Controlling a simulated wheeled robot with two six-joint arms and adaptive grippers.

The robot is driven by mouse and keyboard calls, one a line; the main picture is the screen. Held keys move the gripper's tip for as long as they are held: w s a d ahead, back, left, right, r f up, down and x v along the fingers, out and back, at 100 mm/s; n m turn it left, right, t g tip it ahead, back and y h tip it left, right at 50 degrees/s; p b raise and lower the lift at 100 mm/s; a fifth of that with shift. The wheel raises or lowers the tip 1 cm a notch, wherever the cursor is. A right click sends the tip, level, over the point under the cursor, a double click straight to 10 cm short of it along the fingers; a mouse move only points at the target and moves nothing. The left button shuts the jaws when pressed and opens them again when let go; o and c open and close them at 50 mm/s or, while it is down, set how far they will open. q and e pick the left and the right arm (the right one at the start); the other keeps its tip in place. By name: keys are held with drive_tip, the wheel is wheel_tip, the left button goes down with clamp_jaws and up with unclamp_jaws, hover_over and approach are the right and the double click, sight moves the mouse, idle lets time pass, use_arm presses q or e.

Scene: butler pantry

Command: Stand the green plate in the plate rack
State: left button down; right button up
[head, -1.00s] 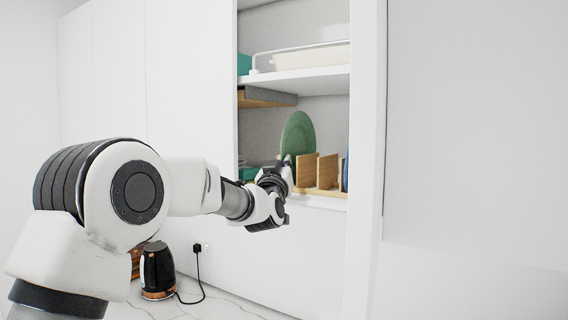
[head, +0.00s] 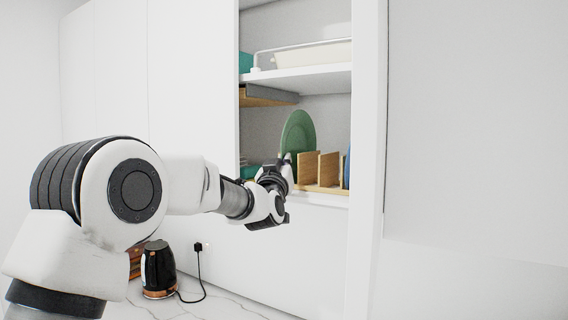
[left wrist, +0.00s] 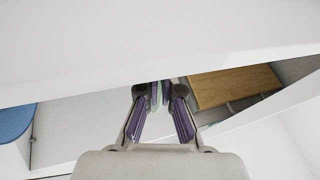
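The green plate (head: 298,134) stands upright, nearly on edge, at the left end of the wooden plate rack (head: 328,187) on the cabinet shelf. Its lower part is hidden behind my gripper and a rack divider, so I cannot tell whether it rests in a slot. My left gripper (head: 287,165) is at the plate's lower left edge. In the left wrist view its fingers (left wrist: 159,92) converge on a thin pale-green edge, which looks like the plate held between them. My right gripper is not in view.
A blue plate (head: 346,170) stands at the rack's right end, partly behind the cabinet frame. A shelf (head: 300,80) with a cream dish lies above. Teal dishes (head: 249,172) sit left of the gripper. A black kettle (head: 158,268) stands on the counter below.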

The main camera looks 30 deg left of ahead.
use_arm(q)
drive_tip(key=c, duration=1.2)
unclamp_jaws()
drive_tip(key=shift+c, duration=0.2)
drive_tip(key=shift+s+r, duration=0.1)
drive_tip(key=shift+s, duration=0.05)
drive_tip(key=shift+s+d+f, duration=0.1)
drive_tip(key=shift+s+f, duration=0.1)
drive_tip(key=shift+s, duration=0.05)
drive_tip(key=v, duration=1.1)
drive_tip(key=shift+s, duration=0.25)
drive_tip(key=shift+w, duration=0.1)
